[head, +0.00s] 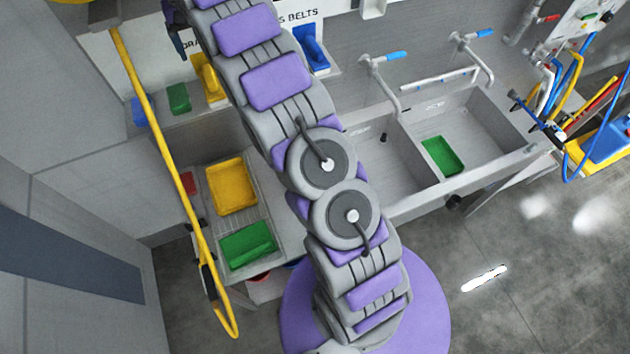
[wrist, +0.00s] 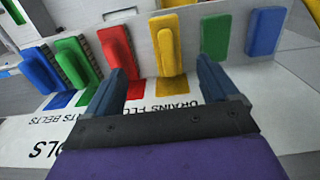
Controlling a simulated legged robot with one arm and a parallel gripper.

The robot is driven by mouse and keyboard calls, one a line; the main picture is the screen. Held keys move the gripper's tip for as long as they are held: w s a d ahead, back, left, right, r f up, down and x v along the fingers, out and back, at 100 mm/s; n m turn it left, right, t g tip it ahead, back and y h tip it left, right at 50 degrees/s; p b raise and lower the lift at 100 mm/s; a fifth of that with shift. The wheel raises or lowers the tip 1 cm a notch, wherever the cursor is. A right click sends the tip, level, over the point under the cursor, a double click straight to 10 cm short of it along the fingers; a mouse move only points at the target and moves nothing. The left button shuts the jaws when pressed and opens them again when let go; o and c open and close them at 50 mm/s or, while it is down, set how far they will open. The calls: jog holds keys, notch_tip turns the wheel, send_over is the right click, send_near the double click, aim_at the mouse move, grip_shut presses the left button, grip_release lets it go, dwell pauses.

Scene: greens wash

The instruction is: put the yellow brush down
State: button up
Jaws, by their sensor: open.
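In the head view only part of my gripper (head: 176,40) shows at the upper left; my arm hides much of the shelf.
A red brush (wrist: 115,52), a green brush (wrist: 77,62) and a blue brush (wrist: 41,69) stand left of the yellow one. Green (wrist: 215,35) and blue (wrist: 265,31) blocks are to its right. A sink (head: 470,115) and a yellow tray (head: 232,186) lie nearer my base.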

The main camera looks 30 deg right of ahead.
jog(key=s+r, duration=0.2)
jog(key=s, duration=0.9)
jog(key=s+r, duration=0.3)
jog(key=s, duration=0.8)
jog(key=s+f, duration=0.3)
jog(key=s, duration=0.6)
jog(key=s+f+n+g, duration=0.1)
jog(key=s+f, duration=0.1)
jog(key=s, duration=0.7)
jog(key=s+a+f+n, duration=0.1)
jog(key=s+f, duration=0.2)
jog(key=s, duration=0.6)
jog(key=shift+s+f+g, duration=0.25)
jog(key=shift+f+g, duration=0.05)
jog(key=shift+f, duration=0.1)
notch_tip(320, 180, down, 26)
jog(key=b, duration=2.6)
